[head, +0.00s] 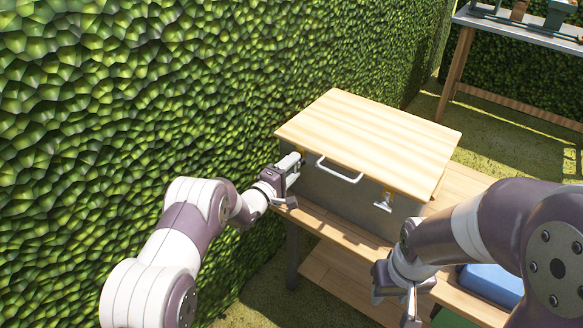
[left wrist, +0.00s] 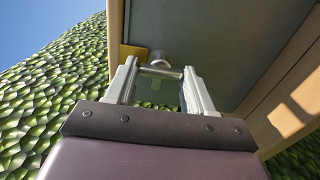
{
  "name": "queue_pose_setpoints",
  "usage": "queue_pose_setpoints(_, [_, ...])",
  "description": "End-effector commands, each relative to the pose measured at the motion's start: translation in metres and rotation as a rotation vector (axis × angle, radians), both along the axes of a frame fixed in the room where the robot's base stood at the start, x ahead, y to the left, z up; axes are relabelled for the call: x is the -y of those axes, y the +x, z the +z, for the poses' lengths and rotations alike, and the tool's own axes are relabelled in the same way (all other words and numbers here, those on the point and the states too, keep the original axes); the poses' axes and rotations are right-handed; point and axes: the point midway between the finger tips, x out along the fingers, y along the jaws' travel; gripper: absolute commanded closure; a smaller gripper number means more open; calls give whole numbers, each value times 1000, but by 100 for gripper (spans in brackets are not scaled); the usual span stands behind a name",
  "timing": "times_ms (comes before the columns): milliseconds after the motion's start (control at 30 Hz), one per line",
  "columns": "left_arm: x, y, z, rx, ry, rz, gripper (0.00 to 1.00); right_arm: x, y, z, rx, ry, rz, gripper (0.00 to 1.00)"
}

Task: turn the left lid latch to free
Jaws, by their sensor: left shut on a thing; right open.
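A grey box (head: 340,192) with a pale wooden lid (head: 370,138) stands on a wooden bench by the hedge. My left gripper (head: 297,160) is at the left end of the box front. In the left wrist view its two fingers (left wrist: 161,78) are closed on the left lid latch (left wrist: 160,70), a metal piece with a round knob, beside a yellow plate (left wrist: 131,53). In the head view the gripper hides this latch. The right latch (head: 384,203) hangs below its yellow plate. My right gripper (head: 400,290) is open and empty, low in front of the bench.
A white handle (head: 340,172) sticks out from the lid front between the latches. The bench (head: 455,185) has free top to the right of the box. A blue object (head: 492,284) lies behind my right arm. A hedge (head: 120,90) closes the left side.

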Motion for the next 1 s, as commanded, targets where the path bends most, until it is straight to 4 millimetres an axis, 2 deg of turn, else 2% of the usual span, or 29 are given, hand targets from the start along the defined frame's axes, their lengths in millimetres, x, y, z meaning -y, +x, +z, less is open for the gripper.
queue_pose_setpoints(333, [0,0,-1,-4,-2,0,77,0,0,0,0,0,0,57])
queue_pose_setpoints(367, [0,0,-1,-4,-2,0,37,0,0,0,0,0,0,57])
queue_pose_setpoints(400, [0,0,-1,-4,-2,0,24,0,0,0,0,0,0,57])
queue_pose_setpoints(433, [0,0,-1,-4,-2,0,21,0,0,0,0,0,0,57])
queue_pose_setpoints(767, [-3,-4,0,-3,-2,0,21,0,0,2,0,0,0,57])
queue_pose_setpoints(867, [-15,-19,1,-5,-1,2,21,0,0,6,0,0,0,57])
queue_pose_setpoints(1000, [-38,-51,2,-5,-1,3,21,0,0,11,0,0,0,57])
